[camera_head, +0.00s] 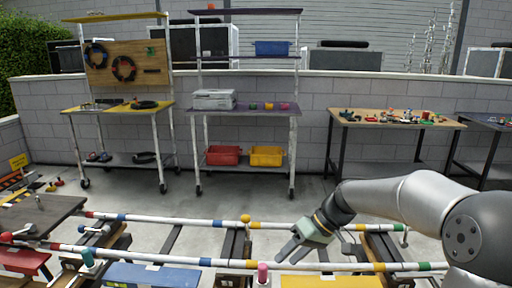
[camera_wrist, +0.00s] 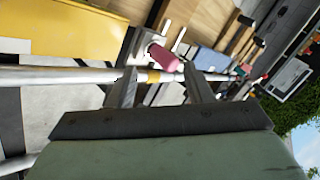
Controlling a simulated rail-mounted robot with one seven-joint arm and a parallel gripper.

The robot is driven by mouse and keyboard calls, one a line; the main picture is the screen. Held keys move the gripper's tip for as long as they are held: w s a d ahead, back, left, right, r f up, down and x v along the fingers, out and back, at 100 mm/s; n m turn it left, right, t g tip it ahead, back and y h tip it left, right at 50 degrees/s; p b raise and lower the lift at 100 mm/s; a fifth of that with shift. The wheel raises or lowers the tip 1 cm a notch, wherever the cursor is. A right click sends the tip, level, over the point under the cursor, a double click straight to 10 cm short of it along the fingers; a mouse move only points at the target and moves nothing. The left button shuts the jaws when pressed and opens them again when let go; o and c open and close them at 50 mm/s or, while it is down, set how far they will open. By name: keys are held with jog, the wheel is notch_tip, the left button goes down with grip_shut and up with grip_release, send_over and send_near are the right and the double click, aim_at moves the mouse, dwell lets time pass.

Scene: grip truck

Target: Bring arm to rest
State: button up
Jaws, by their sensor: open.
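My gripper (camera_head: 288,252) is at the end of my arm, which reaches in from the right of the head view. It hangs over the rail track, near the white rails with coloured bands. In the wrist view my gripper's two fingers (camera_wrist: 160,88) are apart with nothing held between them. A pink cylinder (camera_wrist: 163,57) shows beyond the fingertips in the wrist view. The same pink piece (camera_head: 262,272) stands at the near rail (camera_head: 330,267) in the head view, a little left of and below my gripper.
Behind are a yellow-topped cart (camera_head: 120,108), a purple-shelved cart (camera_head: 250,111) with red (camera_head: 223,155) and yellow bins (camera_head: 266,156), and a wooden workbench (camera_head: 350,117). Open floor lies between track and carts.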

jog(key=s+d+r+m+h+p, duration=0.1)
jog(key=s+r+h+p, duration=0.1)
jog(key=s, duration=0.6)
jog(key=s+d+r+m+h+p, duration=0.2)
jog(key=s+r+h+p, duration=0.1)
jog(key=s+p, duration=0.3)
jog(key=s+d+r+m+t+h+p, duration=0.1)
jog(key=s+r+p, duration=0.4)
jog(key=s, duration=0.5)
jog(key=shift+s+d+m+h, duration=0.25)
jog(key=shift+d+m+h, duration=0.3)
jog(key=shift+m+h, duration=0.2)
jog(key=shift+w+r, duration=0.1)
jog(key=shift+r, duration=0.1)
